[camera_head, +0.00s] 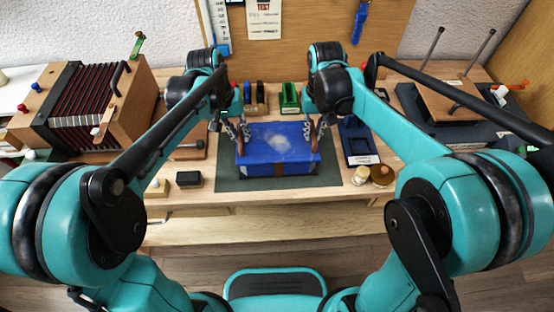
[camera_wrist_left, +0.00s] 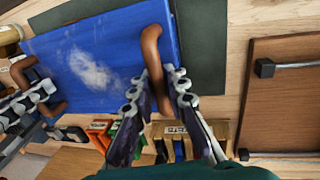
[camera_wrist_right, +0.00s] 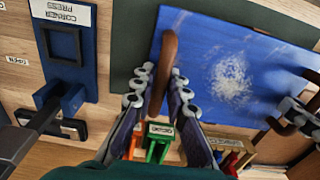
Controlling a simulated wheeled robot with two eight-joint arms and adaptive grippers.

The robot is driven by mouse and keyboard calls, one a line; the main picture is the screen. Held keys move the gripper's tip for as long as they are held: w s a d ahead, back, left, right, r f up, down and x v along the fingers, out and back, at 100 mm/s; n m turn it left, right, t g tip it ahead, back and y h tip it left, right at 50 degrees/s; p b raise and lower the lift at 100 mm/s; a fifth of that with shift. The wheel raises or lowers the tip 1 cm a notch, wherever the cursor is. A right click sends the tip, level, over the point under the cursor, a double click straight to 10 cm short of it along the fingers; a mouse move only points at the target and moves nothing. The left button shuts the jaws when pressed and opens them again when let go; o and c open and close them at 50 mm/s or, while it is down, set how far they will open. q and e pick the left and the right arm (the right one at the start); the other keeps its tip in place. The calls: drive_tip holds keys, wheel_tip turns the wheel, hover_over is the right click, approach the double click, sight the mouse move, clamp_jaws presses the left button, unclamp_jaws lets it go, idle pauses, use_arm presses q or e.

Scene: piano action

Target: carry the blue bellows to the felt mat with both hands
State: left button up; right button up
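The blue bellows (camera_head: 279,150), with a pale dusty patch on top and a brown strap in front, is level over the dark green felt mat (camera_head: 330,180). I cannot tell whether its underside touches the mat. Brown handles stand at its two ends. My left gripper (camera_head: 241,130) has its fingers on both sides of the left handle, close in the left wrist view (camera_wrist_left: 156,84). My right gripper (camera_head: 314,130) has its fingers close around the right handle, as the right wrist view shows (camera_wrist_right: 162,82). The bellows hides the mat's middle.
A wooden accordion-like box (camera_head: 85,105) stands at the left and a wooden board on a dark base (camera_head: 450,100) at the right. A blue stand (camera_head: 358,143) and small jars (camera_head: 381,174) are close to the mat's right edge. A black block (camera_head: 188,179) is at its left.

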use_arm(q)
drive_tip(key=shift+o, duration=1)
drive_tip(key=shift+r, duration=0.1)
use_arm(e)
drive_tip(key=shift+o, duration=0.9)
drive_tip(key=shift+r, duration=0.1)
drive_tip(key=shift+r, duration=0.2)
use_arm(q)
wheel_tip(320, 180, up, 12)
drive_tip(key=a, duration=0.2)
drive_tip(key=shift+a, duration=0.15)
use_arm(e)
wheel_tip(320, 180, up, 12)
drive_tip(key=shift+f, duration=0.2)
use_arm(q)
drive_tip(key=shift+s, duration=0.15)
use_arm(e)
drive_tip(key=shift+s, duration=0.1)
